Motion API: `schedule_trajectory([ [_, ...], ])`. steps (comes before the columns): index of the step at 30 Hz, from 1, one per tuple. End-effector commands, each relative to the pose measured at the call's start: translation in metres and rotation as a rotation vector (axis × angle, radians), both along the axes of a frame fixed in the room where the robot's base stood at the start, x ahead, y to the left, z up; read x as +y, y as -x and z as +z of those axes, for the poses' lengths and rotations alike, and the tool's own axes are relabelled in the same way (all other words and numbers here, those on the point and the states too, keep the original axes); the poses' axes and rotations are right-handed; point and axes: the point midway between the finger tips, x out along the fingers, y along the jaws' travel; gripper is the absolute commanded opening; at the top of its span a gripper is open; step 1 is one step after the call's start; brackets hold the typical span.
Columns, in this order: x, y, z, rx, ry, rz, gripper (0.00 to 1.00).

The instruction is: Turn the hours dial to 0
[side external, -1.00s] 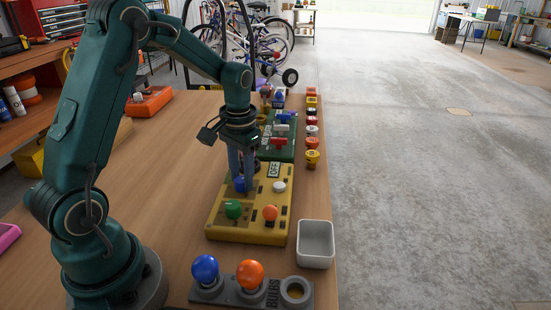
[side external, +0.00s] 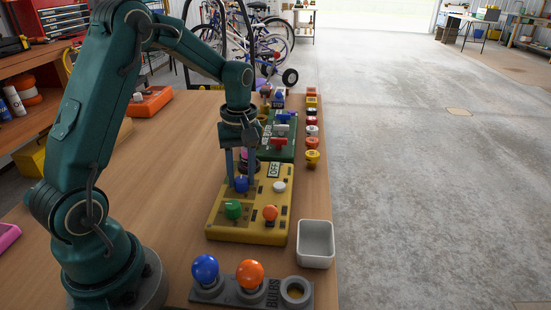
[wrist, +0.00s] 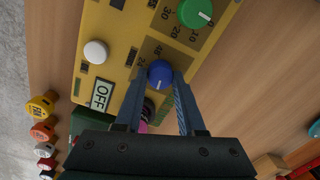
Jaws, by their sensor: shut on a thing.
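The yellow control box (side external: 222,232) lies on the wooden bench, and also shows in the wrist view (wrist: 103,57). The blue dial (wrist: 160,73) sits on its darker panel, with small numbers beside it, among them what looks like 24 and 48. I take it as the hours dial. A short pale mark shows on its near side; the number it points at is unclear. In the side view the blue dial (side external: 242,185) is partly covered. My gripper (wrist: 161,77) points down and is shut on the blue dial, one finger on each side.
On the box are a green dial (wrist: 195,13), a white button (wrist: 95,52), an OFF display (wrist: 102,95) and an orange knob (side external: 270,213). A green box (side external: 289,153) stands behind. A white bin (side external: 316,244) and a bulb holder (side external: 237,296) stand in front.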

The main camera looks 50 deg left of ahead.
Motion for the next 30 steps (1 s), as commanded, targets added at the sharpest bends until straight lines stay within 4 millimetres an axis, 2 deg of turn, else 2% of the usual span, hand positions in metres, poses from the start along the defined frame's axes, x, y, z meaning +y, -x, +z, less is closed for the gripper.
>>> schedule_trajectory([
  [30,0.0012,0.0012,-0.0002,-0.001,0.001,0.966,0.00],
])
